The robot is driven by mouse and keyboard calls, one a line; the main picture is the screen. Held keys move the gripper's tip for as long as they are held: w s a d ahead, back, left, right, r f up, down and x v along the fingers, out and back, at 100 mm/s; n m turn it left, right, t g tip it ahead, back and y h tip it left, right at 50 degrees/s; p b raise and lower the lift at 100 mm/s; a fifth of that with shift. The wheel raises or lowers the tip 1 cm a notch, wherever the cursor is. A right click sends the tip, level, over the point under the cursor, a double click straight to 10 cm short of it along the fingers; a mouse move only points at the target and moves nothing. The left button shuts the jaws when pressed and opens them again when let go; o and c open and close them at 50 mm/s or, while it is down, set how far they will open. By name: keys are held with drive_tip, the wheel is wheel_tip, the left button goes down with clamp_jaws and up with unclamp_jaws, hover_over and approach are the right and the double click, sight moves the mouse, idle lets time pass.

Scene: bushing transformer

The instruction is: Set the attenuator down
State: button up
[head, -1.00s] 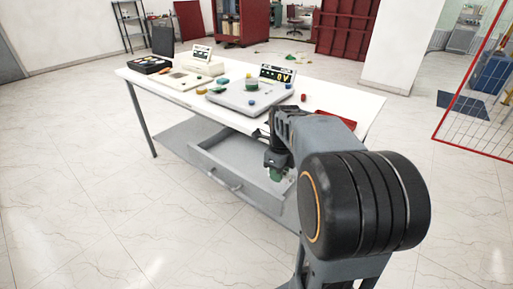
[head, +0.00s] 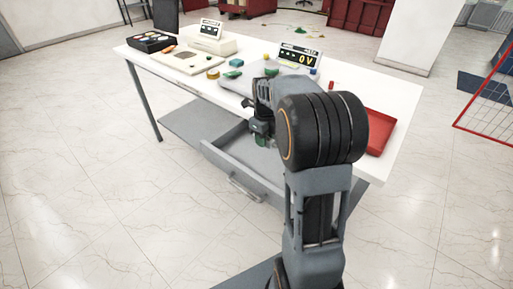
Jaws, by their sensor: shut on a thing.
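My gripper (head: 261,131) is shut on the attenuator, a small dark green piece (head: 262,142) that shows only in part below the jaws. It is held above the open grey drawer (head: 228,161) at the table's front side. I cannot tell how far it is above the drawer floor. My arm hides the drawer's right part and some of the table top.
The white table (head: 392,92) holds a grey panel (head: 225,89) with coloured knobs and a display (head: 299,57) reading 0 V. A beige device (head: 188,62), a dark case (head: 151,42) and a red tray (head: 381,129) also stand there.

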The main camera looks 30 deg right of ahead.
hover_over(255, 153)
wheel_tip(255, 153, down, 6)
drive_tip(key=shift+s+a+f, duration=0.1)
drive_tip(key=shift+f, duration=1.5)
drive_tip(key=shift+f+b, duration=0.1)
drive_tip(key=shift+b, duration=0.25)
drive_tip(key=o, duration=0.9)
drive_tip(key=shift+o, duration=0.2)
